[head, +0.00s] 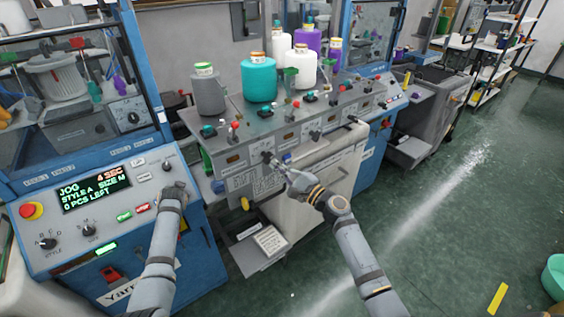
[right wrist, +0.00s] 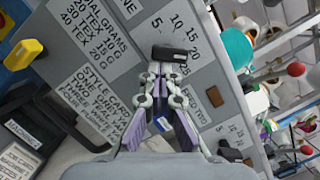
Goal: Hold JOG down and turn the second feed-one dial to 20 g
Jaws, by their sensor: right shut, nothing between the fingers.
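In the head view my left gripper (head: 174,191) is low at the right part of the blue machine's control panel (head: 125,180). It covers what lies under it, so I see neither the button there nor its fingers clearly. The screen (head: 95,189) reads JOG, 4 SEC, STYLE A, SIZE M, 0 PCS LEFT. My right gripper (head: 278,163) is at the front of the grey feed panel. In the right wrist view its shut, empty fingers (right wrist: 168,72) end right at a black dial knob (right wrist: 174,54). Whether they touch is unclear. The dial's scale shows 5, 10, 15, 20.
Yarn cones, including a teal one (head: 259,80) and a grey one (head: 208,92), stand above the feed panel. Another black knob (right wrist: 229,150) sits beside a FEED TWO label. A yellow knob (right wrist: 23,53) sticks out. A red stop button (head: 31,211) is at far left.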

